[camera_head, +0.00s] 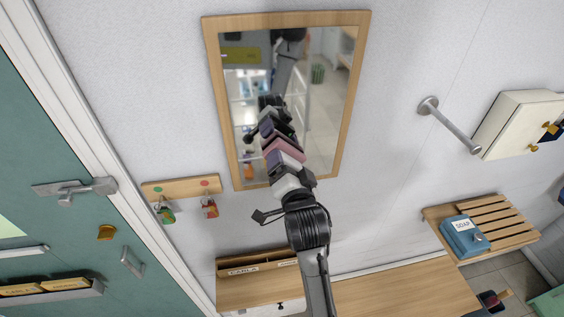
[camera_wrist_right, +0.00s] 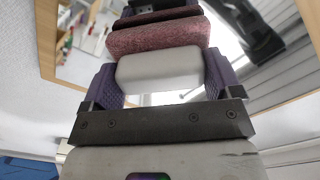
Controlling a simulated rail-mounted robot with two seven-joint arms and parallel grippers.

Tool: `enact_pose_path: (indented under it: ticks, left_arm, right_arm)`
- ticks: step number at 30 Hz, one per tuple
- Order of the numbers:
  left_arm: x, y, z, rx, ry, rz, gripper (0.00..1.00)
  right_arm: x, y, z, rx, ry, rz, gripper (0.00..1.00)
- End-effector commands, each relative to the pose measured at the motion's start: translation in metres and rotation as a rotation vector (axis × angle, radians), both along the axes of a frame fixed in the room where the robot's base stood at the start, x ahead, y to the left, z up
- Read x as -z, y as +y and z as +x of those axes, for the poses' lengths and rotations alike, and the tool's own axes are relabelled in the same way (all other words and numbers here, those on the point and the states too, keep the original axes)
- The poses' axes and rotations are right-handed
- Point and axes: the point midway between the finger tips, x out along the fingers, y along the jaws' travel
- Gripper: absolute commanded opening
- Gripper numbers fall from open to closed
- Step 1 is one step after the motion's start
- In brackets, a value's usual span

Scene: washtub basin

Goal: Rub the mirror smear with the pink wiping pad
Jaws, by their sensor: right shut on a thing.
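The mirror (camera_head: 328,105) hangs on the wall in a light wood frame, and part of it shows behind the pad in the right wrist view. My right gripper (camera_head: 285,160) is in front of its lower part, its purple fingers shut on the white block of the pink wiping pad (camera_head: 284,146). In the right wrist view the pad's pink face (camera_wrist_right: 160,37) points at the glass, very near its reflection; I cannot tell if it touches. I cannot make out the smear; pad and gripper hide part of the glass. My left gripper is not in view.
A hook rail (camera_head: 182,187) with small hanging items is left of the mirror. A wall bar (camera_head: 452,125) and white cabinet (camera_head: 517,122) are on the right. A blue soap box (camera_head: 465,237) sits on a slatted shelf. A wooden box (camera_head: 250,288) is below.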

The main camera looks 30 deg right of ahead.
Motion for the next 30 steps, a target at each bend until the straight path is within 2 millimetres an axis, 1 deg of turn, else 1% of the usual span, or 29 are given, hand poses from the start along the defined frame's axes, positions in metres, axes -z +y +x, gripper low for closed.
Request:
enact_pose_path:
  ticks: [3, 11, 16, 21, 25, 30]
  left_arm:
    - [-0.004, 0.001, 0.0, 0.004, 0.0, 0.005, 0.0]
    - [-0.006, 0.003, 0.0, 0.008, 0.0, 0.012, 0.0]
    - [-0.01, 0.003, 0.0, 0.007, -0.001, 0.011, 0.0]
    - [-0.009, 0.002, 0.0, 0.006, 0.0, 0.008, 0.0]
    - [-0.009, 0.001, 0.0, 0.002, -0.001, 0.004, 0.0]
    - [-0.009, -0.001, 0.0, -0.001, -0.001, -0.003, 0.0]
  right_arm:
    - [-0.001, -0.008, -0.001, 0.003, -0.001, 0.0, 0.59]
    - [-0.002, -0.017, -0.003, 0.004, -0.004, -0.003, 0.59]
    - [-0.003, -0.032, -0.005, 0.006, -0.003, -0.004, 0.59]
    - [-0.002, -0.044, -0.007, 0.008, -0.003, -0.004, 0.59]
    - [-0.002, -0.048, -0.008, 0.008, -0.002, -0.005, 0.59]
    - [-0.002, -0.048, -0.01, 0.007, -0.002, -0.002, 0.59]
